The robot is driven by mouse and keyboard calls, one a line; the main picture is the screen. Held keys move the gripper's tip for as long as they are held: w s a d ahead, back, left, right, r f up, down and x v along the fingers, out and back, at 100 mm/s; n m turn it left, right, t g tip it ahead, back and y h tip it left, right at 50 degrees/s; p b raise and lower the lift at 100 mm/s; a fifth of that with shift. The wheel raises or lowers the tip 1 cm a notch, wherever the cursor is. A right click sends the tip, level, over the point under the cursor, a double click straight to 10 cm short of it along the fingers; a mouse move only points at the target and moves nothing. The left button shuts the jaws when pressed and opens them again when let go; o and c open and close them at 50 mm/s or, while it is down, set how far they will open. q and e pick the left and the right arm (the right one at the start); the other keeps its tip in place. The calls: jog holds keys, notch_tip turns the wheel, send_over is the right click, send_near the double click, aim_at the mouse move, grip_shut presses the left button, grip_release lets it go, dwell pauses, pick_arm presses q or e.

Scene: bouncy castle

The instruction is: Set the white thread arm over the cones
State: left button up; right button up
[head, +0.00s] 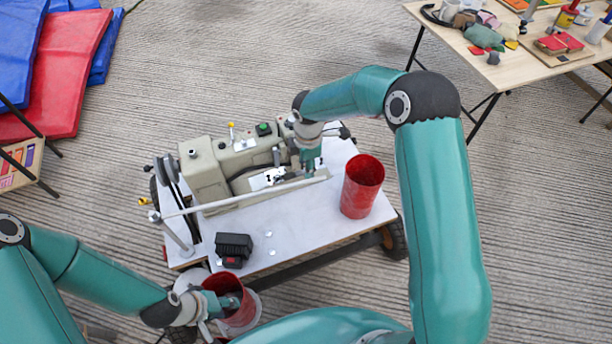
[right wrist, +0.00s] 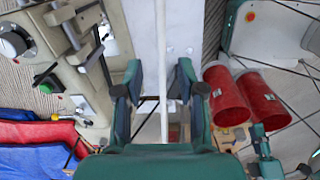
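The white thread arm (head: 250,198) is a long thin rod that slants along the front of the beige sewing machine (head: 205,178). It shows in the right wrist view (right wrist: 162,45) running between my right gripper's fingers. My right gripper (head: 308,165) is at its right end, fingers apart on either side of the rod (right wrist: 157,85). One red cone (head: 362,188) stands on the right of the white cart top (head: 310,225). My left gripper (head: 222,302) is at the rim of another red cone (head: 240,312), beyond the cart's front edge, with a finger inside the opening.
A small black block (head: 234,246) lies on the cart's front. A wooden table (head: 555,62) with toys and bottles stands at the upper right. Red and blue mats (head: 62,70) lie at the upper left. The ribbed floor between is clear.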

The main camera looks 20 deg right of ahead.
aim_at(307, 181)
jog(key=f, duration=0.7)
jog(key=shift+w+f+p, duration=0.2)
jog(key=shift+f+p, duration=0.05)
jog(key=shift+p, duration=0.1)
jog(key=shift+c, duration=0.2)
grip_shut()
